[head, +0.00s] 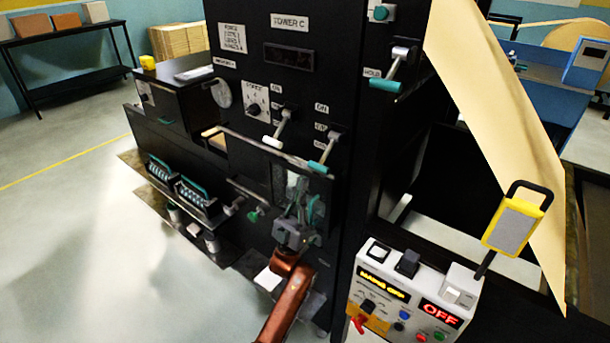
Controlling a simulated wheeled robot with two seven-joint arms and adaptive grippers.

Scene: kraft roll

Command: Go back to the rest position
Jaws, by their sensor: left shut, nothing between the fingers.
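My left gripper (300,201) is in front of the lower part of the black machine marked TOWER C (325,85). Its arm rises from the bottom middle of the view. The fingers are shut and nothing shows between them. Behind them is a small window-like panel (288,172) on the machine's front, partly hidden by the gripper. A green-tipped lever (254,215) is just left of the gripper; I cannot tell whether they touch. My right gripper does not show.
A white-tipped lever (271,140), a teal-tipped lever (318,166) and a long bar (262,144) stick out above the gripper. At right are a control box (410,300) reading OFF, a yellow-framed paddle (514,226) and a slanting kraft sheet (500,130). The floor (70,230) at left is clear.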

